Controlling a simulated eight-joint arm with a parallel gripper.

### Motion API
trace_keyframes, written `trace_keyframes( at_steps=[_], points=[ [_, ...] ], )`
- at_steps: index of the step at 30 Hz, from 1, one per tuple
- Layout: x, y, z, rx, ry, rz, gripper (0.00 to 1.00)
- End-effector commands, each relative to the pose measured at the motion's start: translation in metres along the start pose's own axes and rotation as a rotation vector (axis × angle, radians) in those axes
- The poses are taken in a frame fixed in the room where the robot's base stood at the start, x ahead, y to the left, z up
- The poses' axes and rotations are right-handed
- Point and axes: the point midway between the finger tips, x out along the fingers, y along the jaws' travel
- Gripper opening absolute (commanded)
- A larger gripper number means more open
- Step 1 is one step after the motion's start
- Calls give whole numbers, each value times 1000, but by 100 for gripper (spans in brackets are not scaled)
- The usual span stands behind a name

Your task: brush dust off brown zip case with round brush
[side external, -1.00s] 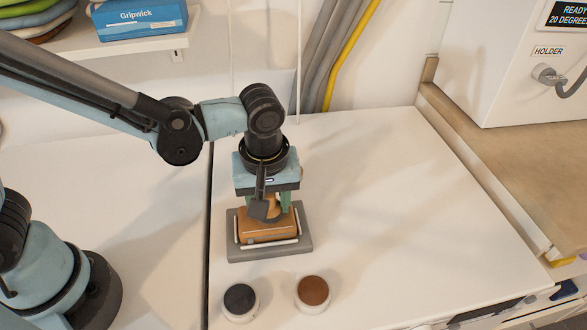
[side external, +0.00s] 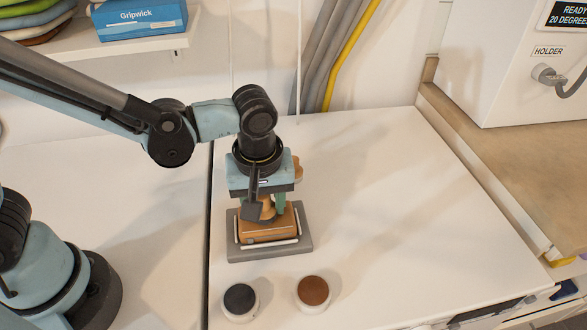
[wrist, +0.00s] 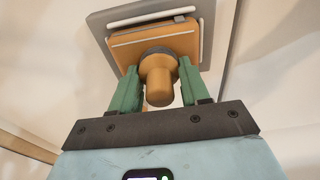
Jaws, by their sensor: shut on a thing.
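The brown zip case (side external: 268,233) lies on a grey tray (side external: 300,251) with light bars along its edges. My gripper (side external: 267,212) is right above the case, pointing down. In the wrist view, my gripper's green fingers (wrist: 159,76) are shut on the round brush (wrist: 159,88), which has an orange-brown handle and a dark round head. The brush head overlaps the near part of the case (wrist: 150,46); I cannot tell whether it touches. The bristles and any dust on the case cannot be made out.
Two small round pots stand in front of the tray, one with a black top (side external: 240,300) and one with a brown top (side external: 313,291). A small tan object (side external: 297,168) shows partly behind my gripper. The table's right side is clear.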

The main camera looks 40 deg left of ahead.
Motion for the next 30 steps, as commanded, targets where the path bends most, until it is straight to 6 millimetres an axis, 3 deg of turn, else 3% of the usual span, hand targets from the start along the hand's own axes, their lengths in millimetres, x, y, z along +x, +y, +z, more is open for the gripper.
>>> trace_keyframes(
  at_steps=[7,11,30],
  points=[
    [-3,0,24,3,-1,0,17],
    [-25,-1,20,-1,0,0,17],
    [-79,-1,13,0,0,0,17]
  ],
)
